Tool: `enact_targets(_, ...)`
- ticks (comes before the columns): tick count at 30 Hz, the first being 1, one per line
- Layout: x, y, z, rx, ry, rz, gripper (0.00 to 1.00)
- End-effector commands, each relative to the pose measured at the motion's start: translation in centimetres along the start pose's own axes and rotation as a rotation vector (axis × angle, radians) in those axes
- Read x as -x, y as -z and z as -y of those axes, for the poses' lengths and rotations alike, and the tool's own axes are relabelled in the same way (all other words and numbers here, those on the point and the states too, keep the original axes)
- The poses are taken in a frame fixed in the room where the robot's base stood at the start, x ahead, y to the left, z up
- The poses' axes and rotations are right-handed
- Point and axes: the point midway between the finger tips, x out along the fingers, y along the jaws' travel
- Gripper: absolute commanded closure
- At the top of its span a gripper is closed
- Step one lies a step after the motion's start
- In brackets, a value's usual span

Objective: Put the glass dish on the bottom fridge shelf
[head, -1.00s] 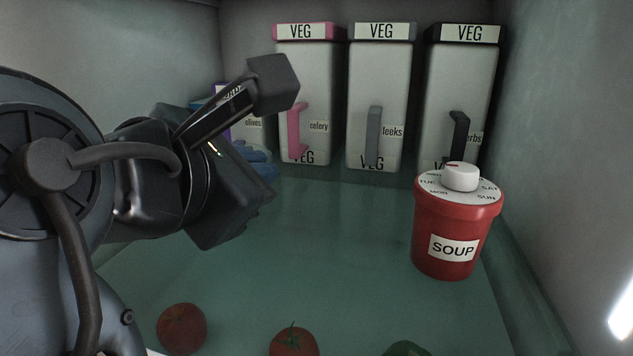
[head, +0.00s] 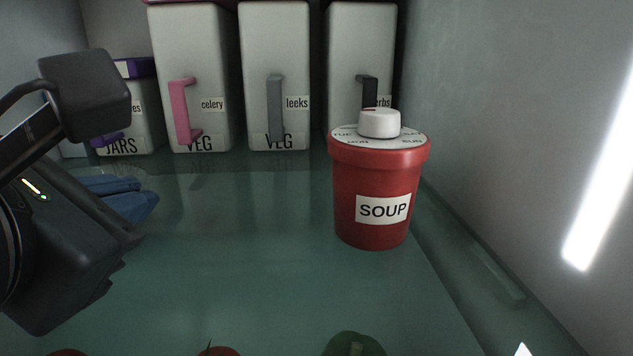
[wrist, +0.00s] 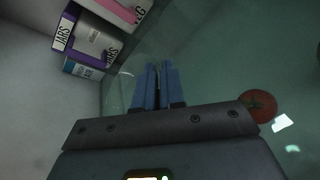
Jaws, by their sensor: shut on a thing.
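My gripper (head: 137,196) is at the left of the head view, inside the fridge above a greenish glass shelf (head: 250,230). In the wrist view its two blue fingers (wrist: 158,86) are close together, shut on the thin wall of the glass dish (wrist: 122,86). The dish is clear and shows only as a faint curved outline around and beyond the fingers, so its full shape and whether it touches the shelf cannot be told.
A red soup tub (head: 372,205) stands at the right of the shelf. Several white veg bins (head: 275,80) and a jars bin (head: 140,120) line the back. A tomato (head: 218,351) and a green pepper (head: 353,345) lie at the front. The middle of the shelf is clear.

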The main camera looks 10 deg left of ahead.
Motion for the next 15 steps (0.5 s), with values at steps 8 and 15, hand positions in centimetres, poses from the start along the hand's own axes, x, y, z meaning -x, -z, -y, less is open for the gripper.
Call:
enact_targets(8,-0.08,0.14,0.09,0.000,0.000,0.000,0.80)
enact_targets(15,-0.03,0.08,0.02,-0.001,-0.001,0.000,0.80)
